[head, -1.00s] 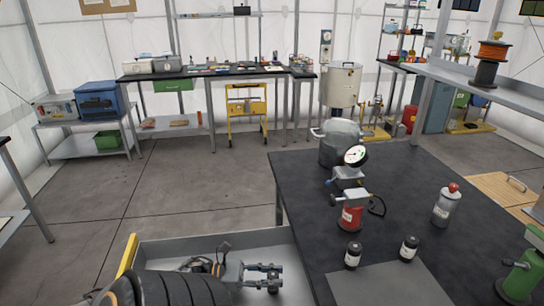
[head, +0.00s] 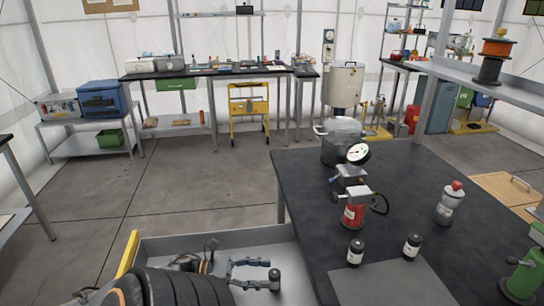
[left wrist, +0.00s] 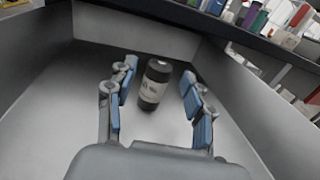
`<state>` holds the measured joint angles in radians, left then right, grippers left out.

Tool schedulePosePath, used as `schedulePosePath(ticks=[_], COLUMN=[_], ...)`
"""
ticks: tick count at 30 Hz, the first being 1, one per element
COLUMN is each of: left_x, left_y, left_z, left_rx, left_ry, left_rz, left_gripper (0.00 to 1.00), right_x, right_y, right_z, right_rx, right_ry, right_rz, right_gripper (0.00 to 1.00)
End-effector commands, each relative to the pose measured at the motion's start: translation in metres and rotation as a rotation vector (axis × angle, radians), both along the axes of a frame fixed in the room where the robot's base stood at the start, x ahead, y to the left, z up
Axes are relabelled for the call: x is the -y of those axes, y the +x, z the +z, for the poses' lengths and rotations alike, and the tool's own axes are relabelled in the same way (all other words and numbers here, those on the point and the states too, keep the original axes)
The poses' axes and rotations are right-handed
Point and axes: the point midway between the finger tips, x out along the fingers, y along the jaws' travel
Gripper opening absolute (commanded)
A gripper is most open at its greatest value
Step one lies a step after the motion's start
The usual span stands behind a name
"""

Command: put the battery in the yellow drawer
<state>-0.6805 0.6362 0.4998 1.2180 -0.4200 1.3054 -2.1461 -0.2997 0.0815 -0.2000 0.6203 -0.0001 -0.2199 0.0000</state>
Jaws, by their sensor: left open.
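The yellow drawer is pulled out at the lower left; its yellow front (head: 128,254) and grey inner walls show in the head view. The battery (head: 275,281), a dark cylinder, stands inside it on the grey floor. The left wrist view shows the battery (left wrist: 155,88) with a pale label, between my left gripper's blue-padded fingers. My left gripper (head: 273,272) is open inside the drawer, with a visible gap on each side of the battery. My black left arm hides part of the drawer. My right gripper is not in view.
The dark workbench (head: 310,185) borders the drawer on the right. The floor beyond the drawer is clear.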

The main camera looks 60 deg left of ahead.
Motion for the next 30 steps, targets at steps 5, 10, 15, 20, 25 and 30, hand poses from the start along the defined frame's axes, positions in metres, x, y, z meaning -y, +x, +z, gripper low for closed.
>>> schedulePosePath(ticks=[5, 10, 15, 20, 25, 30], left_x=[-0.014, -0.019, -0.020, -0.019, -0.020, -0.020], left_y=[-0.024, -0.033, -0.034, -0.033, -0.033, -0.033], left_z=[-0.003, -0.001, 0.000, 0.000, 0.000, 0.008], left_rx=[-0.002, -0.001, 0.000, 0.000, 0.000, 0.000], left_ry=[0.000, -0.001, -0.001, 0.000, 0.000, 0.000], left_rz=[0.002, 0.000, 0.000, 0.000, 0.000, 0.000], left_gripper=[0.52, 0.52, 0.52, 0.52, 0.52, 0.52], right_x=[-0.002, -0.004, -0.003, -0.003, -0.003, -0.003], right_y=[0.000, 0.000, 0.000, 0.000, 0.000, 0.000], right_z=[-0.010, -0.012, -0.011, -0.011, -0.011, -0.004], right_rx=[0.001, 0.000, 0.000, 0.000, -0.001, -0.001], right_ry=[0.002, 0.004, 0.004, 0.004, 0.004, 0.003], right_rz=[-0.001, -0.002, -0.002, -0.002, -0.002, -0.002], right_gripper=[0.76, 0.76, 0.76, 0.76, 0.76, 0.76])
